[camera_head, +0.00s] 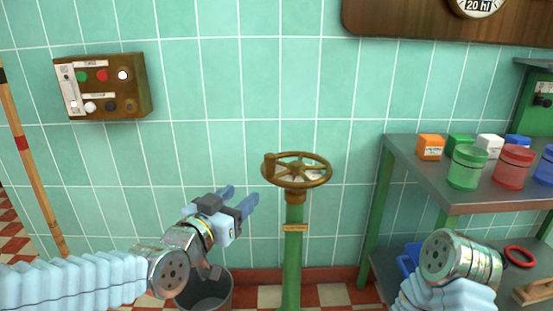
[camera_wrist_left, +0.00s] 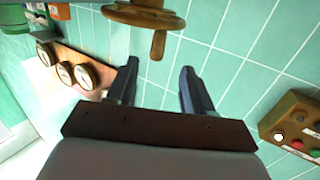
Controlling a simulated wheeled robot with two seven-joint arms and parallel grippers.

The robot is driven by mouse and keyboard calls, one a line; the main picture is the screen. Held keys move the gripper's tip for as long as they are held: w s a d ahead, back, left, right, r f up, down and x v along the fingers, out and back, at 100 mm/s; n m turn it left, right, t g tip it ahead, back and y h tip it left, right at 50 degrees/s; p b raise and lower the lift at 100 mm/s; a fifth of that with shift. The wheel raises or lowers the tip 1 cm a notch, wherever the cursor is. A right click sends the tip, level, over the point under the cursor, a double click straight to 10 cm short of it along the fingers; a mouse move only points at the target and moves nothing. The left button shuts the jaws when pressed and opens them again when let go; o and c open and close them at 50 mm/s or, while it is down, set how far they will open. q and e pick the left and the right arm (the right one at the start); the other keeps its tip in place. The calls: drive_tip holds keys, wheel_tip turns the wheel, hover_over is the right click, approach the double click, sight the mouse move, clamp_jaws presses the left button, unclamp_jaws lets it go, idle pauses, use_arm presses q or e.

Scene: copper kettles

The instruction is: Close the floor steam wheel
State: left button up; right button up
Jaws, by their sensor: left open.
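The floor steam wheel (camera_head: 322,183) is a brass-coloured handwheel with spokes and a knob on its left rim. It sits on top of a green upright pipe (camera_head: 292,255) with a small brass tag. In the left wrist view the wheel's rim (camera_wrist_left: 140,14) and its handle knob (camera_wrist_left: 158,45) show at the top, beyond the fingers. My left gripper (camera_head: 240,198) is open and empty, to the left of the wheel and a little below it, apart from it. Its two fingers also show in the left wrist view (camera_wrist_left: 158,88). My right arm is at lower right; its gripper fingers are not visible.
A control box (camera_head: 128,86) with buttons hangs on the tiled wall at left. A grey bin (camera_head: 222,290) stands below my left gripper. A metal shelf (camera_head: 405,150) with coloured jars stands at right. A striped pole (camera_head: 36,190) leans at far left. The wall around the wheel is clear.

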sight(267, 164)
use_arm(q)
drive_tip(key=x, duration=0.4)
drive_tip(key=r+x, duration=0.1)
drive_tip(key=x, duration=0.4)
drive_tip(key=r+x, duration=0.1)
drive_tip(key=x, duration=0.4)
drive_tip(key=shift+w+r, duration=0.1)
drive_tip(key=shift+r, duration=0.15)
drive_tip(key=shift+c, duration=0.4)
clamp_jaws()
